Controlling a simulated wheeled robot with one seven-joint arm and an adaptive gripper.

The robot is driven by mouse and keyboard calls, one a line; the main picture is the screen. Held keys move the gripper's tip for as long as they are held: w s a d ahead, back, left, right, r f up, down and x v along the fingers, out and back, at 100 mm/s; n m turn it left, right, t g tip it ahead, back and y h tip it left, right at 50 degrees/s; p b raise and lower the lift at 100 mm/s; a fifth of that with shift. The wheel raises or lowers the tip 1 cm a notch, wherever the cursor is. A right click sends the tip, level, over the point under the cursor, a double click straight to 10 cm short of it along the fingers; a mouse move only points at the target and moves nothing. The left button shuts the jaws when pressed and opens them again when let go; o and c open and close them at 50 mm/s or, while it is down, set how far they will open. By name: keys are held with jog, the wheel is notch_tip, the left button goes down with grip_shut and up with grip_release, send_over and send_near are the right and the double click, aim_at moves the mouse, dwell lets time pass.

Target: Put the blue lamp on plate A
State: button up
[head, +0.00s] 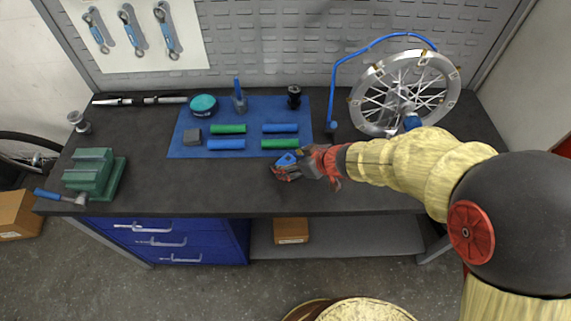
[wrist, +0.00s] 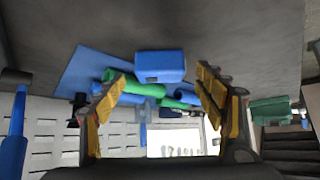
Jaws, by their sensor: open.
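A small blue box-shaped thing, likely the blue lamp (wrist: 160,65), shows in the wrist view just ahead of and between my fingertips, with a dark patch on its face. In the head view the blue lamp (head: 287,158) is at the tip of my gripper (head: 293,166), partly hidden by the fingers, over the bench in front of the blue mat. My gripper (wrist: 160,85) is open, a finger on each side of the lamp. I cannot tell whether they touch it. I cannot make out a plate marked A in either view.
A spoked wheel (head: 403,94) stands at the back right. A green vise (head: 95,174) is left. The bench front centre is clear.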

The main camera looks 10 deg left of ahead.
jog(key=shift+w+a+f, duration=0.25)
jog(key=shift+a+f, duration=0.15)
jog(key=shift+f, duration=0.1)
jog(key=c, duration=1.4)
jog(key=shift+o, duration=0.2)
jog(key=shift+r, duration=0.1)
jog(key=shift+r, duration=0.45)
notch_tip(320, 180, up, 2)
jog(key=shift+r+p, duration=0.2)
jog(key=shift+p, duration=0.4)
jog(key=s+d+r+p, duration=0.2)
jog(key=s+d+r, duration=0.5)
jog(key=s, duration=0.5)
notch_tip(320, 180, up, 2)
jog(key=shift+r, duration=0.25)
